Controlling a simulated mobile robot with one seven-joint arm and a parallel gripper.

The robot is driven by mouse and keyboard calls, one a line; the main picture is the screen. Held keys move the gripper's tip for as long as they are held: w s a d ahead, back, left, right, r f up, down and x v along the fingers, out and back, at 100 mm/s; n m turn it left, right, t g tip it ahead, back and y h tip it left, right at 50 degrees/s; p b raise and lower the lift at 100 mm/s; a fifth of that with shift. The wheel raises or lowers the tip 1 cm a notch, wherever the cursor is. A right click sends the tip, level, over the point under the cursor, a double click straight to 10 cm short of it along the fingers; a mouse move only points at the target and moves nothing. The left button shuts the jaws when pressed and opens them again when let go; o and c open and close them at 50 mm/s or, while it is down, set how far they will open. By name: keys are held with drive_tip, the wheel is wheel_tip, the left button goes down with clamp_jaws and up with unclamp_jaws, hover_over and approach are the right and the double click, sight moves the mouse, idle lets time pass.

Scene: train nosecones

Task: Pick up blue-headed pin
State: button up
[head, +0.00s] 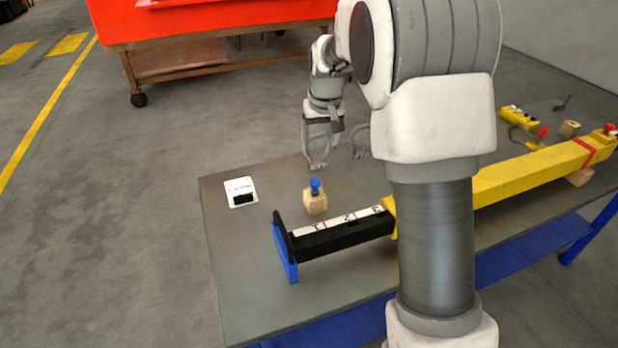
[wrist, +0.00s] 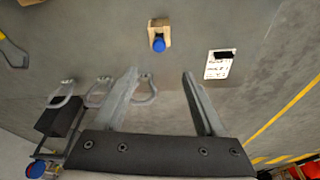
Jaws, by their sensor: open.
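The blue-headed pin (head: 315,185) stands upright in a small wooden block (head: 316,203) on the grey table, left of the middle. In the wrist view the blue head (wrist: 158,45) shows at the top centre, with the block (wrist: 159,27) around it. My gripper (head: 319,150) is above the table, behind the block in the head view. Its jaws (wrist: 160,73) are open with nothing between them. The pin lies beyond the fingertips in the wrist view, roughly in line with the gap. The pin's shaft is mostly hidden in the block.
A white card (head: 241,192) lies left of the block. A black bar with a white scale (head: 338,220) and blue end plate (head: 284,253) lies in front, joined to a yellow beam (head: 500,183). Grey hooks (wrist: 145,90) lie near the left finger. A red-headed piece (head: 542,133) stands farther right.

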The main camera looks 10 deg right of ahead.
sight(315, 181)
drive_tip(key=x, duration=1.8)
drive_tip(key=shift+w+f, duration=0.15)
clamp_jaws()
